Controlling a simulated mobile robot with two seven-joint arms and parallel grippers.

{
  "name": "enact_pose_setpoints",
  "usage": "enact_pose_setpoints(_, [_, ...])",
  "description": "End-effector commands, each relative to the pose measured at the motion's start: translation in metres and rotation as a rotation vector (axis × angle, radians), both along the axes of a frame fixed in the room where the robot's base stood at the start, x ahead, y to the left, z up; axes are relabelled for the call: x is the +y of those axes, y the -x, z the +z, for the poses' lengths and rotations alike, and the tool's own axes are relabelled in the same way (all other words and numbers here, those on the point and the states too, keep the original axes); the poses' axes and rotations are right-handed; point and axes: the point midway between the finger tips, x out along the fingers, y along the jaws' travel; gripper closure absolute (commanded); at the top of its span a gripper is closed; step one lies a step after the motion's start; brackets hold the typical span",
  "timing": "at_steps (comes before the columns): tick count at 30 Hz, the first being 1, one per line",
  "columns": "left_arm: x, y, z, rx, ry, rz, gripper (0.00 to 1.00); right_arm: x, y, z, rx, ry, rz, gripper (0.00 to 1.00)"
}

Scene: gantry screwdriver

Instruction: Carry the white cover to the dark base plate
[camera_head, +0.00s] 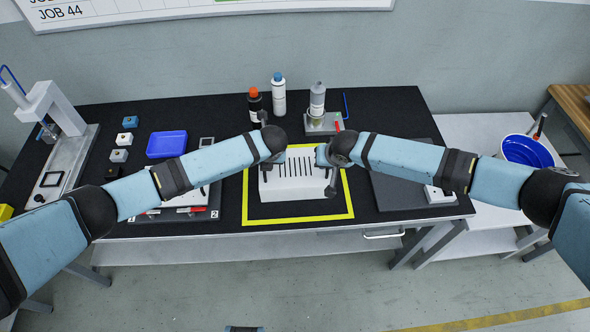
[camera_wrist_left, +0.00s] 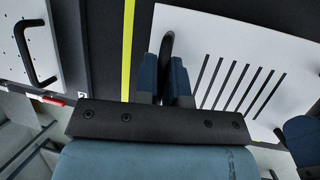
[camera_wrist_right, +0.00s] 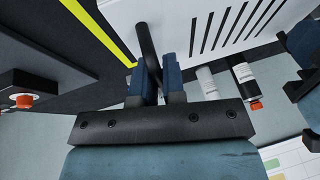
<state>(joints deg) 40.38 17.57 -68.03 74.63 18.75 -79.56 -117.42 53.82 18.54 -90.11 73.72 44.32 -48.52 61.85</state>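The white cover (camera_head: 290,186), a box with a row of dark slots on top, is inside the yellow outline at the middle of the table. I cannot tell whether it rests on the table or hangs just above it. My left gripper (camera_head: 273,158) is at its left end, its fingers closed about a black handle (camera_wrist_left: 167,45). My right gripper (camera_head: 323,157) is at its right end, its fingers closed about the other black handle (camera_wrist_right: 147,42). A dark plate (camera_head: 400,192), seemingly the base plate, lies to the right, partly hidden by my right arm.
A white box (camera_head: 438,194) sits at the dark plate's right edge. Bottles (camera_head: 279,98) and a small fixture (camera_head: 324,124) stand behind the cover. A blue tray (camera_head: 166,144) and a press (camera_head: 62,135) are left. A blue bucket (camera_head: 527,151) is on the right side table.

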Motion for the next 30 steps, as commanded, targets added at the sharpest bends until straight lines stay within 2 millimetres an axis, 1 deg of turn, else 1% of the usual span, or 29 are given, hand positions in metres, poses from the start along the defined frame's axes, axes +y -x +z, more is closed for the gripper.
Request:
enact_pose_setpoints(11, [0.000,0.000,0.002,-0.001,0.000,0.001,1.00,0.000,0.000,0.002,-0.001,0.000,0.000,1.00])
enact_pose_setpoints(16, [0.000,-0.001,0.011,-0.001,0.000,0.001,1.00,0.000,-0.001,0.010,-0.001,0.001,-0.001,1.00])
enact_pose_setpoints(20, [0.000,-0.001,0.023,-0.001,0.000,0.001,1.00,-0.001,-0.001,0.022,-0.001,0.001,-0.001,1.00])
enact_pose_setpoints(30, [0.001,-0.001,0.067,-0.001,-0.001,0.001,1.00,-0.001,0.000,0.067,-0.001,0.001,-0.001,1.00])
